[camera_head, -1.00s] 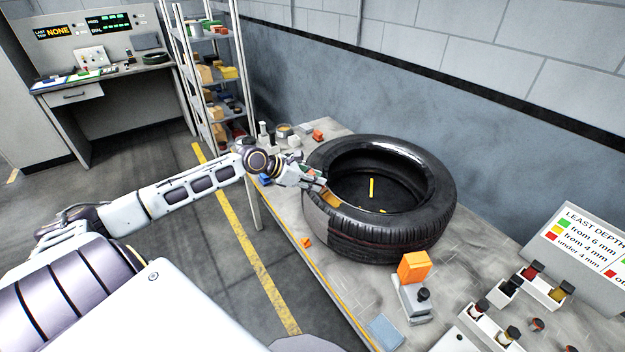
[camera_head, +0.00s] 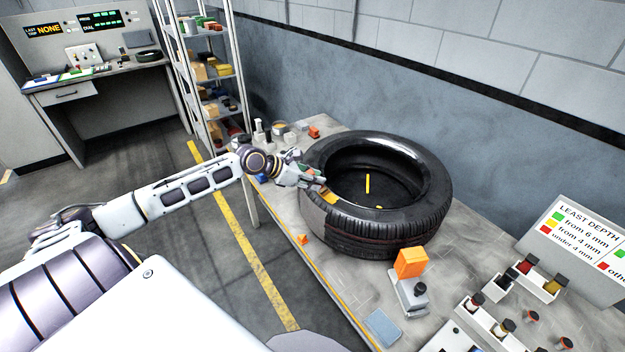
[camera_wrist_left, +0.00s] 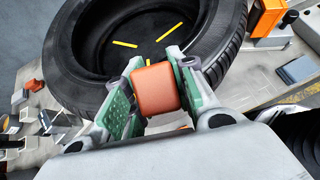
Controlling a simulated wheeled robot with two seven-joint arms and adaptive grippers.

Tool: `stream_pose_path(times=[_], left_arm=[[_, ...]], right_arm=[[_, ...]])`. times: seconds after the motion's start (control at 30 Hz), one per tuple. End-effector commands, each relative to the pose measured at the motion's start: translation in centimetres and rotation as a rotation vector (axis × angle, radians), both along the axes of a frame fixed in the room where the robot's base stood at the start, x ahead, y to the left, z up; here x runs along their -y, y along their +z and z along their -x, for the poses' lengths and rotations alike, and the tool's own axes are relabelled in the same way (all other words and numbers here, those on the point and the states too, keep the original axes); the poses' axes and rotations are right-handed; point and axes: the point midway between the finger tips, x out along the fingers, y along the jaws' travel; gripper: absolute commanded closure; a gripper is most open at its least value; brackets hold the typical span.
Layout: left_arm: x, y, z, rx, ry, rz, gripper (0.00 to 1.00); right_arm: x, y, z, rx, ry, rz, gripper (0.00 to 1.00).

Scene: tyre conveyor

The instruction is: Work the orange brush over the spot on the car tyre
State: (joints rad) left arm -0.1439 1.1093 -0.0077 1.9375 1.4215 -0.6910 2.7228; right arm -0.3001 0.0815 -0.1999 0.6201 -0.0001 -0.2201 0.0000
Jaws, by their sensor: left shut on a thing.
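The black car tyre (camera_head: 400,232) lies flat on the grey bench. A paler grey patch (camera_head: 314,216) shows on its left outer side in the head view. My left gripper (camera_head: 318,186) is at the tyre's upper left rim, shut on the orange brush (camera_head: 329,197). In the left wrist view the orange brush (camera_wrist_left: 157,88) sits between the green finger pads, in front of the tyre (camera_wrist_left: 75,80). The brush's working face is hidden, so I cannot tell if it touches the rubber. My right gripper is not in view.
An orange-topped grey device (camera_head: 411,264) stands close in front of the tyre. A blue-grey pad (camera_head: 382,327), bottle racks (camera_head: 487,318) and a depth sign (camera_head: 575,240) are to the right. Small pots and blocks (camera_head: 280,130) stand behind. Yellow strips (camera_head: 367,184) show inside the tyre.

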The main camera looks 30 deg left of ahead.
Motion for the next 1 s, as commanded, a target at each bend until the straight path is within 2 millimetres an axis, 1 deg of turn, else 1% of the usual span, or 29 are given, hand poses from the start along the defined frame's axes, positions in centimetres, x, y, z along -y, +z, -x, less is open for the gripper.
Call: stream_pose_path(times=[0.6,1.0], left_arm=[[1.9,-0.2,0.6,-0.005,-0.002,0.002,1.0],[2.1,-0.2,0.7,-0.005,-0.001,0.002,1.0]], right_arm=[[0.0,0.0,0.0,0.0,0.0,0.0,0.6],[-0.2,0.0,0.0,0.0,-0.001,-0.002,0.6]])
